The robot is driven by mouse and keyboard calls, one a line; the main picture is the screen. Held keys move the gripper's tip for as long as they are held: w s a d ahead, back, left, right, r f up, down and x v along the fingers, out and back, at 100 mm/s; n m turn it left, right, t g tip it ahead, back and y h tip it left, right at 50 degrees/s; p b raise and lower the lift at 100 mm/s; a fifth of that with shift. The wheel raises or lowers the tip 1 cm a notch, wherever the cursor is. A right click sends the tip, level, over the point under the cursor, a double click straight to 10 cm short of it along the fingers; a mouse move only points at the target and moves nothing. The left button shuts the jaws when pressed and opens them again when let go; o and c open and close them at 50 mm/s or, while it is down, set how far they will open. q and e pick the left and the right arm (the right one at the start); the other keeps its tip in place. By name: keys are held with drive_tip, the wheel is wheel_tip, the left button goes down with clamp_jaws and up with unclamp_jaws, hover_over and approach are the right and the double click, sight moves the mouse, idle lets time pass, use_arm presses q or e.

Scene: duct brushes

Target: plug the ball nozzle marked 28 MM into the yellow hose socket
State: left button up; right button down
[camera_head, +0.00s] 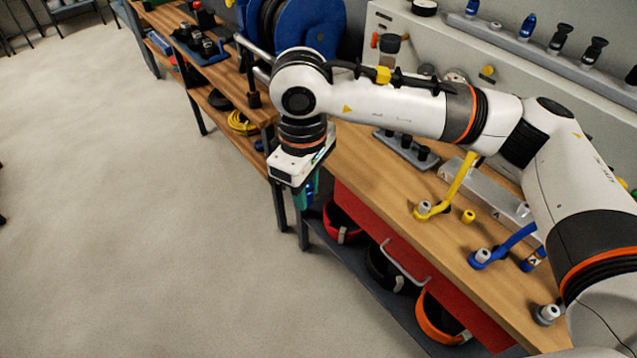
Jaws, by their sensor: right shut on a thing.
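My right gripper (305,198) hangs at the bench's left end, over its front edge, pointing down. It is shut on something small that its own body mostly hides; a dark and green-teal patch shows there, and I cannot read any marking. The yellow hose (457,184) slopes down over the bench to a grey fitting (424,207) at its lower end, well to the right of the gripper. A small yellow piece (468,216) lies beside it. No 28 MM mark is legible anywhere. My left gripper is out of view.
A blue hose (508,244) with a grey fitting (483,256) and another grey fitting (547,314) stand farther right on the wooden bench (400,235). A dark rack (406,150) stands behind. A red drawer (400,262) is below. The floor at left is clear.

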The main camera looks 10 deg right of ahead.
drive_tip(key=shift+w+a+f+n, duration=0.95)
drive_tip(key=shift+f+n, duration=0.15)
drive_tip(key=shift+f, duration=0.05)
drive_tip(key=s+d+r+m, duration=0.6)
drive_tip(key=d+r+m, duration=0.2)
drive_tip(key=r, duration=0.2)
drive_tip(key=w+a+m, duration=0.4)
drive_tip(key=w+a, duration=0.4)
drive_tip(key=a, duration=0.2)
drive_tip(key=shift+m, duration=0.3)
drive_tip(key=shift+d, duration=0.1)
